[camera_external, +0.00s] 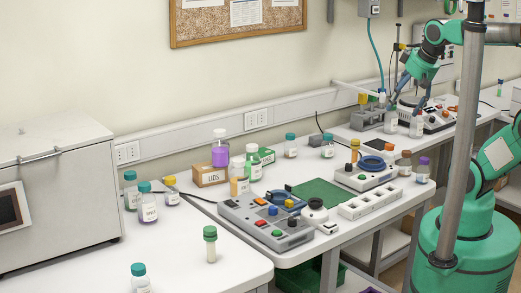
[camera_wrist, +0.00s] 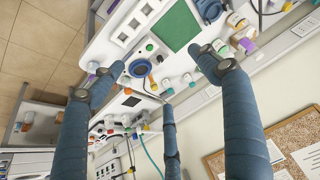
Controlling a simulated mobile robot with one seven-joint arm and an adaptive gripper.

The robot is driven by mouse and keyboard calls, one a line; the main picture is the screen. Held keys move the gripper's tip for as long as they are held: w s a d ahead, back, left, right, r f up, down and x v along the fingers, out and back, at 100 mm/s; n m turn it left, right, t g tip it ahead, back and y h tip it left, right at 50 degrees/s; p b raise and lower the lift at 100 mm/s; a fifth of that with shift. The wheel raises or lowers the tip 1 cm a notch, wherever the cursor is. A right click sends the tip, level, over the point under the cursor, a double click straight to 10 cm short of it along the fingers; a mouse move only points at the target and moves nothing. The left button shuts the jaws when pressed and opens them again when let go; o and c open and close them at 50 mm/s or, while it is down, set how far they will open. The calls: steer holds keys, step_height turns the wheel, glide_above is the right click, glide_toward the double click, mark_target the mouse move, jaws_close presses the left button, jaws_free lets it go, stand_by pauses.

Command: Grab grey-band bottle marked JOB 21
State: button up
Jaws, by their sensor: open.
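I cannot read JOB 21 on any bottle, and no grey band shows clearly.
Teal-capped bottles (camera_external: 148,207) and a large purple bottle (camera_external: 220,152) stand on the nearer benches. A control box (camera_external: 265,222), green mat (camera_external: 306,193) and white socketed rack (camera_external: 370,203) occupy the middle bench.

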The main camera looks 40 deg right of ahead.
steer(key=w+a+r+m+p, duration=0.1)
steer(key=w+a+r+p, duration=0.1)
steer(key=w+r, duration=0.35)
steer(key=m+g+p, duration=0.6)
steer(key=m+p, duration=0.1)
steer(key=p, duration=0.5)
glide_above(239, 160)
steer(key=f, duration=2.4)
steer(key=shift+w+d, duration=0.2)
steer(key=shift+d, duration=0.05)
steer(key=shift+a+f, duration=0.2)
steer(key=shift+f, duration=0.1)
steer(key=shift+f+p, duration=0.5)
steer(key=shift+f, duration=3.8)
